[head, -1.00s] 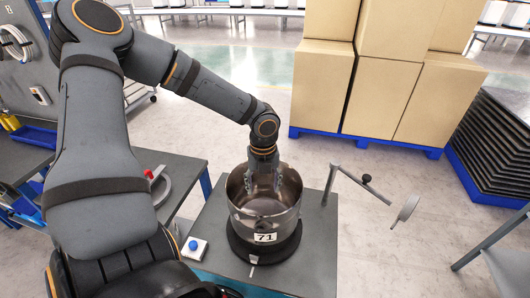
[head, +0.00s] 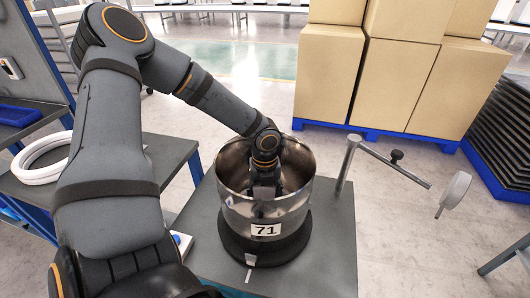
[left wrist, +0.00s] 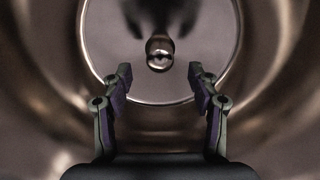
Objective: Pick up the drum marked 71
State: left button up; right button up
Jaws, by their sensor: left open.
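The drum marked 71 (head: 235,205) is a shiny metal open-topped vessel with a white "71" label on its front. It stands upright on a black round base (head: 262,250) on a dark grey table. My left gripper (head: 267,188) reaches down inside the drum from above, and the drum's front wall partly hides its fingers. In the left wrist view my left gripper (left wrist: 160,75) is open with nothing between its fingers. The drum's inside (left wrist: 265,75) surrounds it, with a small round knob-like shape (left wrist: 160,54) ahead; I cannot tell whether that is a reflection. My right gripper is out of view.
A grey post with a jointed arm and a pale disc (head: 454,190) stands to the right of the drum. White rings (head: 40,160) lie on the left bench. Stacked cartons (head: 400,80) stand behind on a blue pallet.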

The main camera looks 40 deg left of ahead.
pick_arm(q)
notch_tip(320, 180, down, 6)
jog(key=shift+s+r+b, duration=0.1)
jog(key=shift+r+b, duration=0.05)
jog(key=shift+b, duration=0.45)
jog(key=shift+f, duration=0.35)
jog(key=shift+d, duration=0.1)
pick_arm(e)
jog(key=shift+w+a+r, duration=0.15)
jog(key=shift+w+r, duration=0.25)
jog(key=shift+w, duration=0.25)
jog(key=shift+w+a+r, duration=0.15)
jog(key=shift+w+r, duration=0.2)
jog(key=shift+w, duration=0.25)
pick_arm(q)
jog(key=shift+c, duration=0.4)
grip_shut()
jog(key=shift+r, duration=0.1)
